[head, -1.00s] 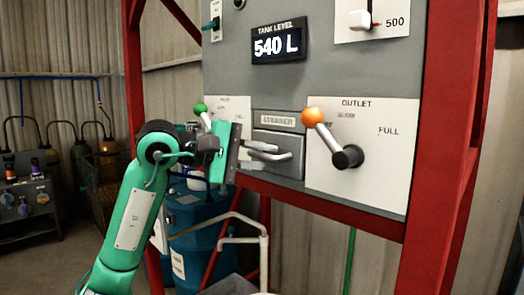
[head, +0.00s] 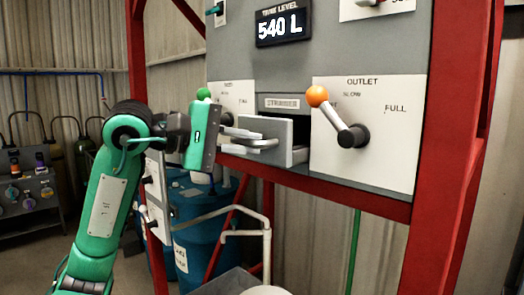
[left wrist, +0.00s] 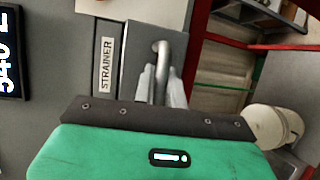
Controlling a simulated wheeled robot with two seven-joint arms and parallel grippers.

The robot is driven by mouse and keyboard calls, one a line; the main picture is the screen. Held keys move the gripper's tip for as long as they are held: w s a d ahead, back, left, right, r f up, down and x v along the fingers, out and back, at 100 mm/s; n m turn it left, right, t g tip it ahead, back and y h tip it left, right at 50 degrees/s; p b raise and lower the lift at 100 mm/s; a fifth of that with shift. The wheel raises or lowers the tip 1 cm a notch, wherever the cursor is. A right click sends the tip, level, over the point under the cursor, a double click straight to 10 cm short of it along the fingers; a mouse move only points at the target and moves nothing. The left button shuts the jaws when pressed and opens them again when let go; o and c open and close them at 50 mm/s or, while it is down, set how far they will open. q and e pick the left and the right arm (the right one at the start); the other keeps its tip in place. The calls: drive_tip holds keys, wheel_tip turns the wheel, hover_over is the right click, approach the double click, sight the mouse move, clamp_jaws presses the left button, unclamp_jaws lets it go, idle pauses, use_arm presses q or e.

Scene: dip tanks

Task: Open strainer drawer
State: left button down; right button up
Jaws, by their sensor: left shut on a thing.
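The strainer drawer (head: 288,146) is a grey box front in the tank panel, under the label STRAINER. It stands part way out of its opening. It also shows in the left wrist view (left wrist: 136,55), beside the STRAINER label (left wrist: 107,64). Its metal bar handle (left wrist: 162,48) sticks out from the front. My left gripper (head: 262,144) is shut on the handle, with its fingers around the bar; they also show in the left wrist view (left wrist: 160,88). My right gripper is not in view.
The orange-knobbed outlet lever (head: 336,114) is right of the drawer, and a green-knobbed lever (head: 204,94) is to the left. Red frame posts (head: 452,150) flank the panel. Blue drums (head: 200,245) and a pale pipe rail (head: 266,235) stand below.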

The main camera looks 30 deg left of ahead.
use_arm(q)
drive_tip(key=s+a+b, duration=0.2)
drive_tip(key=s+b, duration=0.2)
drive_tip(key=s, duration=0.6)
drive_tip(key=shift+s+a, duration=0.25)
drive_tip(key=c, duration=1.7)
unclamp_jaws()
drive_tip(key=b+v, duration=0.4)
drive_tip(key=v, duration=0.9)
drive_tip(key=shift+s+a+r, duration=0.1)
drive_tip(key=shift+s+a, duration=0.1)
drive_tip(key=shift+s, duration=0.1)
